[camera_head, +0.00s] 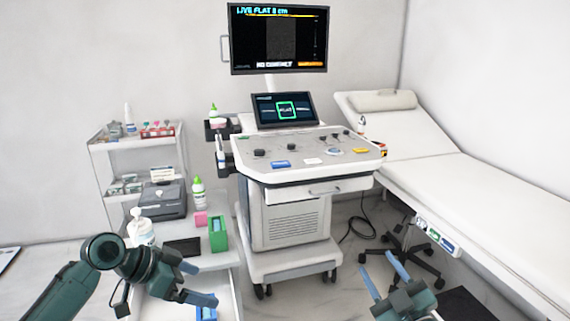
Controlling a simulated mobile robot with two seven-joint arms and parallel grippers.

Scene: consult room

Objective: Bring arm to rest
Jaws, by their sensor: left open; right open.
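My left gripper (208,283) is at the lower left, in front of the low white table, with its blue fingers apart and nothing between them. My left arm comes in from the bottom left corner. My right gripper (383,279) is at the bottom, right of centre, over the floor in front of the ultrasound cart. Its blue fingers are spread and empty. Most of my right arm is out of view below.
The ultrasound cart (300,191) with its monitor (279,39) stands in the middle. A white exam couch (470,185) fills the right. A shelf trolley (110,165) and a table with a pump bottle (141,230), green box (218,235) and green-capped bottle (198,194) stand left.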

